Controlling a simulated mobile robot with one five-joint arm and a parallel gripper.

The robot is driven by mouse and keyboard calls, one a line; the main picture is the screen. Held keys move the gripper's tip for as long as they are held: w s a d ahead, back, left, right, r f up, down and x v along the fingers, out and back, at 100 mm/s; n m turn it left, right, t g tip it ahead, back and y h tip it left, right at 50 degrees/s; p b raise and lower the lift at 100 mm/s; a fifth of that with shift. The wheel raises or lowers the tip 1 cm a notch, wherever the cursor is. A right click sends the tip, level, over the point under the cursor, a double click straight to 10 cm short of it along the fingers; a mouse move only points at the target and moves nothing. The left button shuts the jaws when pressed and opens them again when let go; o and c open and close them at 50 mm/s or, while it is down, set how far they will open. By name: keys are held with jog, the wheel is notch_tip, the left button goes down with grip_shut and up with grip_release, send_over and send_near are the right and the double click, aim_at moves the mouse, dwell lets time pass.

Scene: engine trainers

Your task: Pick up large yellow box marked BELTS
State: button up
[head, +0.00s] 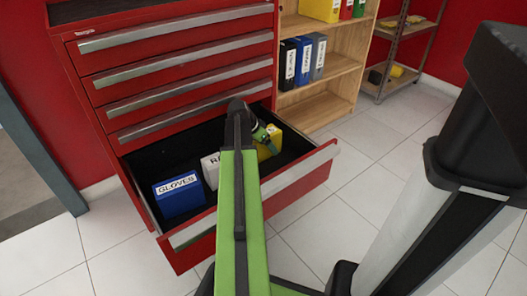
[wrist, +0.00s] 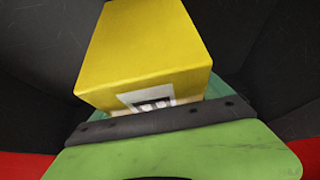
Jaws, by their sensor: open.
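A yellow box (head: 272,148) lies in the open bottom drawer, at its right end, partly hidden behind my arm and gripper. In the wrist view the yellow box (wrist: 145,50) fills the upper middle. Its white label is mostly covered by my gripper's green jaw and dark bar, and I cannot read the word. My gripper (head: 262,136) is open and reaches down into the drawer right at the box. It also shows in the wrist view (wrist: 165,122), in front of the label side. I cannot tell whether the jaws touch the box.
A blue box marked GLOVES (head: 179,194) and a white box (head: 211,170) beginning RA stand further left in the drawer. The drawer front (head: 250,208) and red cabinet (head: 170,50) bound the space. A wooden shelf (head: 318,108) with binders stands right. Floor tiles ahead are clear.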

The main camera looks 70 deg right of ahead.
jog(key=shift+f, duration=0.15)
dwell(0.3)
jog(key=c, duration=1.8)
jog(key=shift+r, duration=0.2)
